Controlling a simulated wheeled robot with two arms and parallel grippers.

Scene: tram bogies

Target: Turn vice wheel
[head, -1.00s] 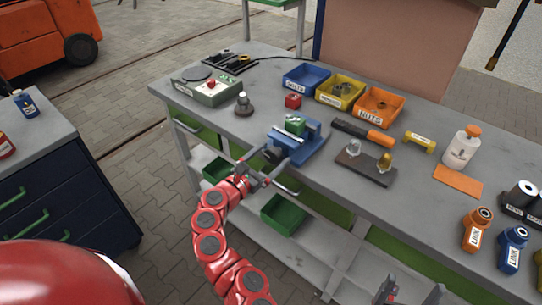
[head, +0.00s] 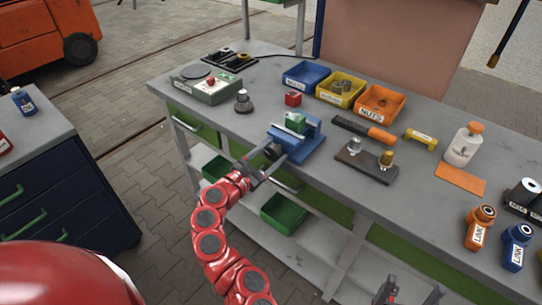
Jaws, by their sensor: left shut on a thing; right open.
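The blue vice (head: 301,142) stands near the front edge of the grey workbench, with a green block (head: 296,121) between its jaws. Its dark wheel (head: 273,152) faces the front edge. My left gripper (head: 262,165) is at the wheel, shut on it, with its arm coming up from below in front of the bench. The fingers partly hide the wheel. My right gripper (head: 389,288) is at the bottom edge of the view, open and empty, well apart from the vice.
A blue bin (head: 305,75), a yellow bin (head: 341,88) and an orange bin (head: 380,103) stand behind the vice. A dark plate with two bulb-like parts (head: 367,166) lies to the right. Green bins (head: 284,213) sit on the lower shelf.

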